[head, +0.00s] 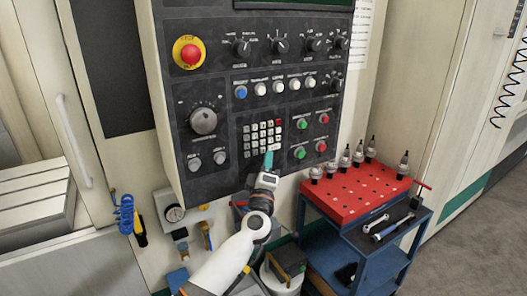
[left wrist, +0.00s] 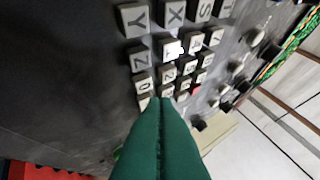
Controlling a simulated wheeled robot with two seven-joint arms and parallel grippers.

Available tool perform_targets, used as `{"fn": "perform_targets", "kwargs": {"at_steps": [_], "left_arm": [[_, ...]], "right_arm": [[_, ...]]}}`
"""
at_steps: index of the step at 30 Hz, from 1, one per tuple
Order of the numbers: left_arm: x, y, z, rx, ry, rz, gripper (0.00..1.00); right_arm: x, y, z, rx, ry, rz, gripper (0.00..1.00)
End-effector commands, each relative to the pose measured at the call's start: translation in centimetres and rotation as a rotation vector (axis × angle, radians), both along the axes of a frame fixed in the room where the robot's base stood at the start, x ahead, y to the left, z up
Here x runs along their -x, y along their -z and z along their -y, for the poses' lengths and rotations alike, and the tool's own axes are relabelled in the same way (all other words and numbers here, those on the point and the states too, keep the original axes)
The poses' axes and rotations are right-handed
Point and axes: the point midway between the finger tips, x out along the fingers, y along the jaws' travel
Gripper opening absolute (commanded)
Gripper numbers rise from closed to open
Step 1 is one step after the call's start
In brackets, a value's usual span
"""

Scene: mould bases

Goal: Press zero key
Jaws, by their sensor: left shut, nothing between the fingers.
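The grey keypad (head: 262,137) sits on the dark control panel in the head view. My left gripper (head: 268,156) is shut and empty, its green fingertips at the keypad's lower edge. In the left wrist view the keypad appears turned, with X, Y and S keys at the top. A key that reads as 0 (left wrist: 142,84) lies just above and left of the green fingertips (left wrist: 160,104). The fingers cover part of the keys around the tips. I cannot tell whether the tips touch a key. My right gripper is not in view.
A red emergency stop button (head: 190,54), a large dial (head: 203,121) and several coloured buttons surround the keypad on the panel (head: 225,175). A blue cart with a red top (head: 352,193) holds several tool holders at the lower right.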

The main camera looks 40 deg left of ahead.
Motion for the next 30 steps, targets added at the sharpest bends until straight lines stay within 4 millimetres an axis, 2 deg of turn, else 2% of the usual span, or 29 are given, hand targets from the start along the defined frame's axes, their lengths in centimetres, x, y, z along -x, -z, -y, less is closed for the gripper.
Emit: {"fn": "perform_targets", "kwargs": {"at_steps": [20,30], "left_arm": [[-0.01,-0.01,-0.02,0.000,0.000,0.000,0.00],[-0.31,-0.09,-0.82,-0.001,-0.001,0.000,0.00]], "right_arm": [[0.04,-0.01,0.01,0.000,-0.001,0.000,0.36],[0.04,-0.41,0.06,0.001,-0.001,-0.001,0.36]]}}
